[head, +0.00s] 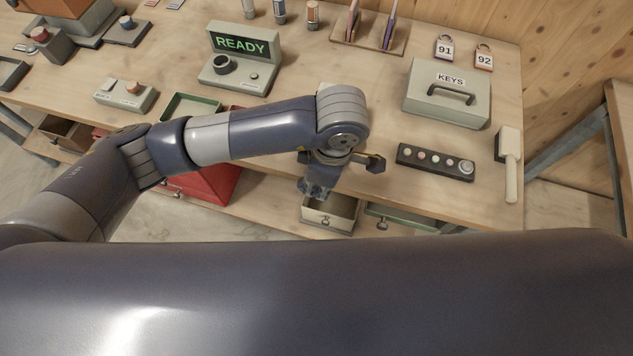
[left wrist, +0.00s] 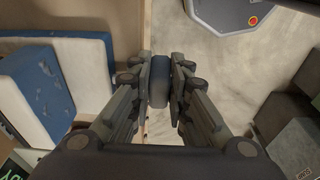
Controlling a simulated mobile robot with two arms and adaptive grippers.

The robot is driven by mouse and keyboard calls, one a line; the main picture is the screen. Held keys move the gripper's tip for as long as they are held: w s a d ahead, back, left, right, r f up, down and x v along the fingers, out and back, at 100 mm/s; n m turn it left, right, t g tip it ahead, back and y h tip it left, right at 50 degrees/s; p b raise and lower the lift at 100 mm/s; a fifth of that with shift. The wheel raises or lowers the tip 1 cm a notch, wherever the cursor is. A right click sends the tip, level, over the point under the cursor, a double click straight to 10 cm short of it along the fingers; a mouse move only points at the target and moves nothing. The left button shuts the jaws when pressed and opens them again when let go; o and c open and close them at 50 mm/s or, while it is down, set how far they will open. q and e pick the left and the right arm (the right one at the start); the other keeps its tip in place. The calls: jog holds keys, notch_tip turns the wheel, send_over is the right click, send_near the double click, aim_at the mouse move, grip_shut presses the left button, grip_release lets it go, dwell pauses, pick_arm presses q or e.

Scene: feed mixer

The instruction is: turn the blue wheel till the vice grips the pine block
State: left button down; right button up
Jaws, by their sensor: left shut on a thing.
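My left gripper (head: 318,186) is at the table's front edge in the head view, below the wrist of my left arm. In the left wrist view its two fingers (left wrist: 158,82) are closed on the rim of the dark blue wheel (left wrist: 158,92), seen nearly edge-on. A worn blue body with pale faces, which looks like the vice (left wrist: 45,85), lies just left of the fingers. In the head view my arm hides most of the vice. I cannot make out the pine block or its contact with the jaws. My right gripper is not in view.
A grey KEYS box (head: 447,93), a dark button strip (head: 435,162) and a mallet (head: 509,165) lie to the right. The READY console (head: 241,62) stands behind my arm. Open drawers (head: 331,213) stick out below the front edge.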

pick_arm(q)
jog(key=shift+d+y+b, duration=0.1)
jog(key=shift+y+b, duration=0.35)
jog(key=shift+y, duration=0.05)
jog(key=c, duration=1.5)
grip_release()
jog(key=v, duration=1.2)
jog(key=shift+s, duration=0.25)
